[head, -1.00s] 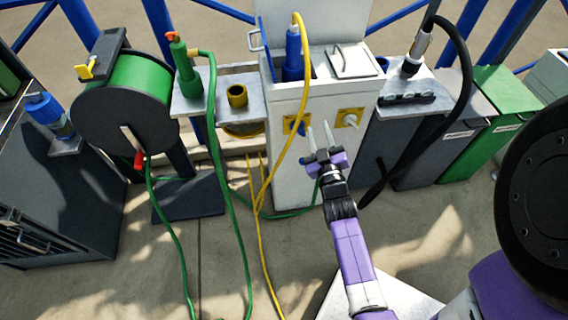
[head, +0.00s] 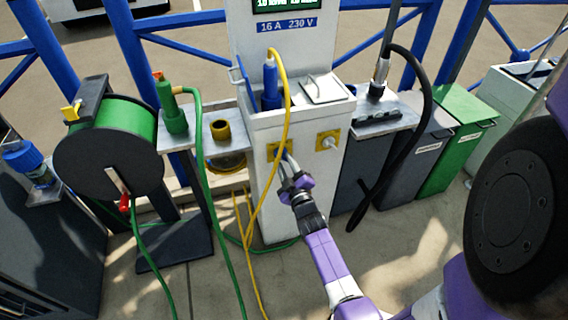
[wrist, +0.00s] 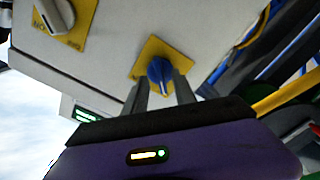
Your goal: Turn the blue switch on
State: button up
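The blue switch (wrist: 160,74) is a rotary knob on a yellow plate (wrist: 144,58) on the white pedestal's face. In the head view my gripper covers the knob, and only part of its yellow plate (head: 274,151) shows. My gripper (head: 286,158) is at that plate, reaching up from below right. In the wrist view my gripper's two fingers (wrist: 160,88) are apart, one on each side of the blue knob, with narrow gaps that look clear of it. Whether they touch it is hard to tell.
A white switch (head: 329,142) on another yellow plate sits to the right. A yellow cable (head: 284,110) hangs down the pedestal (head: 270,205) just left of my gripper. A black cable (head: 428,90) arches at the right. The green hose reel (head: 115,140) stands at the left.

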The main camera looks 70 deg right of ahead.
jog(key=shift+x, duration=0.85)
grip_shut()
